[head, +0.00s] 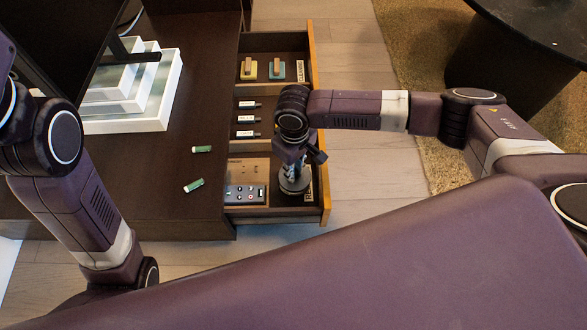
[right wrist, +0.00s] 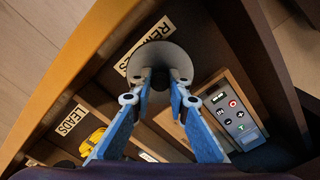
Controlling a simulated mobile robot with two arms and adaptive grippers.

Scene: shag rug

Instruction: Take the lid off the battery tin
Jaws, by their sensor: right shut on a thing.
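A round grey lid or tin top (head: 296,187) sits in the front compartment of the open drawer, mostly under my right gripper (head: 294,170). In the right wrist view the grey disc (right wrist: 153,55) lies right at the tips of my right gripper (right wrist: 161,76). The fingers are close together over the disc's middle and shut on it, seemingly at a knob that they hide. The tin's body is hidden, so I cannot tell whether the disc rests on it or is raised. My left arm shows at the left, but its gripper is out of view.
The open drawer (head: 324,150) has several compartments. A remote-like panel (head: 245,195) lies beside the disc. Two green batteries (head: 194,185) lie on the dark cabinet top (head: 190,120), near a white stepped stand (head: 150,110).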

